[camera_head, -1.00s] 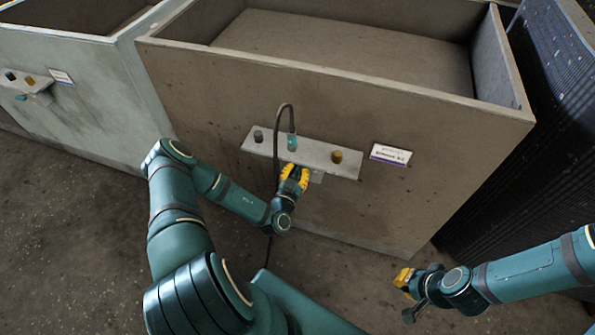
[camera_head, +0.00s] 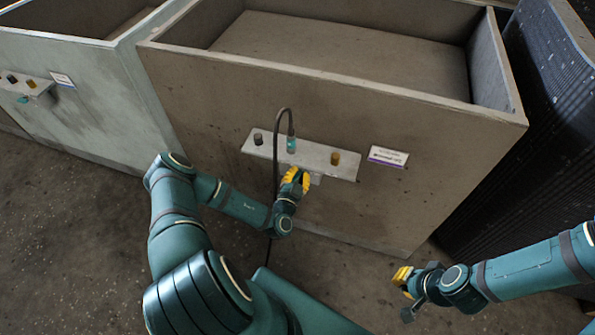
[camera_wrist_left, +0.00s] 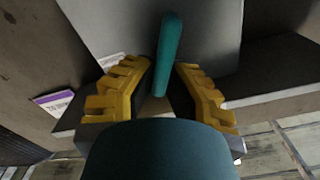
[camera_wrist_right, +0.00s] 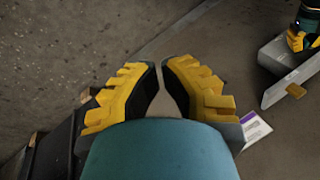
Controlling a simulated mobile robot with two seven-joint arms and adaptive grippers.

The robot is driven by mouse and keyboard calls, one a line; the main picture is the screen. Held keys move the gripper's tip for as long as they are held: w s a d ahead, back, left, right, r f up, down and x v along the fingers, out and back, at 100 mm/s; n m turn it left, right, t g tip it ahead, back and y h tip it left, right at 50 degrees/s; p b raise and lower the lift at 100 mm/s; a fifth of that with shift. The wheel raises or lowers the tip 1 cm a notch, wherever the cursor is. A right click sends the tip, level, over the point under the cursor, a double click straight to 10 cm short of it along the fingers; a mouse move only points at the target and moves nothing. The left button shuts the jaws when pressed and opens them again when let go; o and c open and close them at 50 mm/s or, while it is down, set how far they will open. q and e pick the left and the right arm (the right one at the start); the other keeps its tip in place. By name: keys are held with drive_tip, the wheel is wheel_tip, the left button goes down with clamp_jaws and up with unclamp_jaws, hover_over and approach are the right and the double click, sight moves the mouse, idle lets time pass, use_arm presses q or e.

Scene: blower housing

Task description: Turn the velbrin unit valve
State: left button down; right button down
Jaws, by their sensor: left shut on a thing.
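A brown unit with an open top (camera_head: 205,110) carries a grey valve shelf (camera_head: 318,153) on its front. A dark grey knob (camera_head: 258,138), a teal fitting (camera_head: 291,145) under a curved dark hose, and an ochre knob (camera_head: 335,158) stand on it. My left gripper (camera_head: 295,178) is at the shelf's front edge. In the left wrist view, my left gripper (camera_wrist_left: 163,72) is shut on a teal bar (camera_wrist_left: 169,45), apparently the valve handle, whose near end is between the fingers. My right gripper (camera_head: 402,278) is away at lower right. It looks shut and empty in the right wrist view (camera_wrist_right: 160,66).
A white and purple label (camera_head: 388,157) is right of the shelf; its text is unreadable. A similar pale unit (camera_head: 75,110) with its own shelf (camera_head: 38,90) stands at left. A black ribbed block (camera_head: 550,110) is at right. The floor in front is clear.

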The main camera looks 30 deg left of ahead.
use_arm(q)
drive_tip(key=shift+r+m, duration=0.1)
drive_tip(key=shift+m, duration=0.4)
drive_tip(key=m+p, duration=0.1)
drive_tip(key=m, duration=0.2)
drive_tip(key=m+p, duration=0.1)
drive_tip(key=m, duration=0.1)
drive_tip(key=shift+w+d+f+p, duration=0.15)
drive_tip(key=shift+d+f+p, duration=0.2)
drive_tip(key=shift+d, duration=0.05)
drive_tip(key=shift+d+f+m+p, duration=0.1)
drive_tip(key=shift+f+m+p, duration=0.2)
drive_tip(key=shift+m, duration=0.8)
drive_tip(key=shift+a+f+m+p, duration=0.1)
drive_tip(key=shift+m+p, duration=0.25)
drive_tip(key=shift+m, duration=0.75)
drive_tip(key=shift+d+f+m+p, duration=0.15)
drive_tip(key=shift+m+p, duration=0.2)
drive_tip(key=shift+m, duration=0.75)
drive_tip(key=c, duration=1)
unclamp_jaws()
drive_tip(key=shift+f, duration=0.1)
